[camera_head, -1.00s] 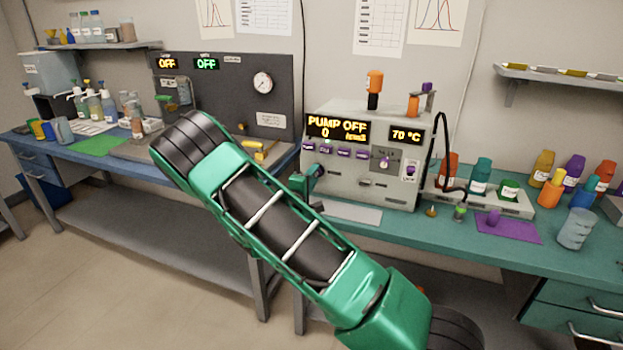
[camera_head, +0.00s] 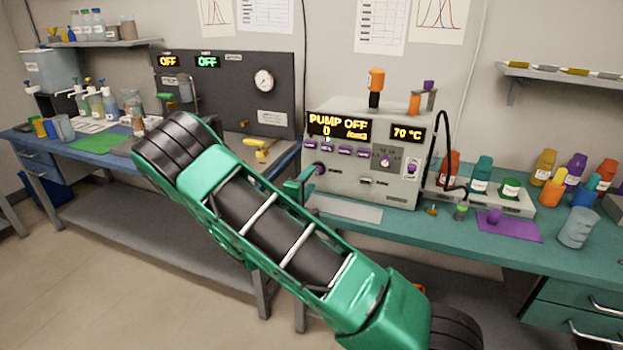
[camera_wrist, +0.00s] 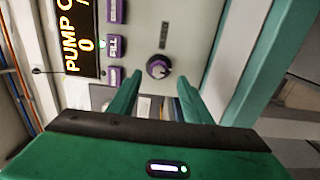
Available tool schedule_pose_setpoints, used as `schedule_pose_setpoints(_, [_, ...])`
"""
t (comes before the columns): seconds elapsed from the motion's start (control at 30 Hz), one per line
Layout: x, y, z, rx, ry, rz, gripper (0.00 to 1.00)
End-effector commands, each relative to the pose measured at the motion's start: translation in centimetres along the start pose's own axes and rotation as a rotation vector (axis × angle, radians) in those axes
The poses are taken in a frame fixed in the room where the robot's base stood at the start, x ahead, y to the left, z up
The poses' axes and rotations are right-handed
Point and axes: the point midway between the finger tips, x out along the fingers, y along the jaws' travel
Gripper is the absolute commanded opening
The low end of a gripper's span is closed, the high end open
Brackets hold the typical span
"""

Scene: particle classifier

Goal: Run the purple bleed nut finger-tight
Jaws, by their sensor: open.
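The purple bleed nut (camera_head: 320,168) is a round purple knob low on the left of the pump's front panel, just right of my gripper (camera_head: 301,184). In the wrist view the nut (camera_wrist: 158,67) has a dark ring and a pale centre. My open gripper (camera_wrist: 161,82) points at the panel there, with one finger on each side of the nut's line and nothing between them. The fingertips appear short of the nut; the exact gap is unclear. The pump (camera_head: 345,188) display reads PUMP OFF and 0.
Purple buttons (camera_wrist: 112,48) sit beside the nut. A pale plate (camera_head: 345,210) lies before the pump. A purple mat (camera_head: 520,229) and several bottles are to the right. A yellow-handled valve (camera_head: 262,150) is on the left bench.

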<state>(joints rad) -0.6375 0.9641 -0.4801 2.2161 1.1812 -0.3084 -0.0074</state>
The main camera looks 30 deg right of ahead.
Motion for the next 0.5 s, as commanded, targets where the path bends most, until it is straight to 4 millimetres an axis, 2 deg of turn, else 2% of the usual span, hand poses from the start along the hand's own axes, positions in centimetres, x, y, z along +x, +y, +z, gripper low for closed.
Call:
schedule_pose_setpoints(0.03, [-1.1, -0.1, -0.1, -0.001, 0.003, -0.002, 0.45])
schedule_pose_setpoints(0.2, [-4.1, -0.1, -0.1, -0.001, 0.003, -0.002, 0.45])
schedule_pose_setpoints(0.33, [-5.6, -0.2, -0.1, -0.001, 0.002, -0.003, 0.45])
schedule_pose_setpoints(0.5, [-6.5, -0.1, -0.1, -0.001, 0.000, -0.002, 0.45])
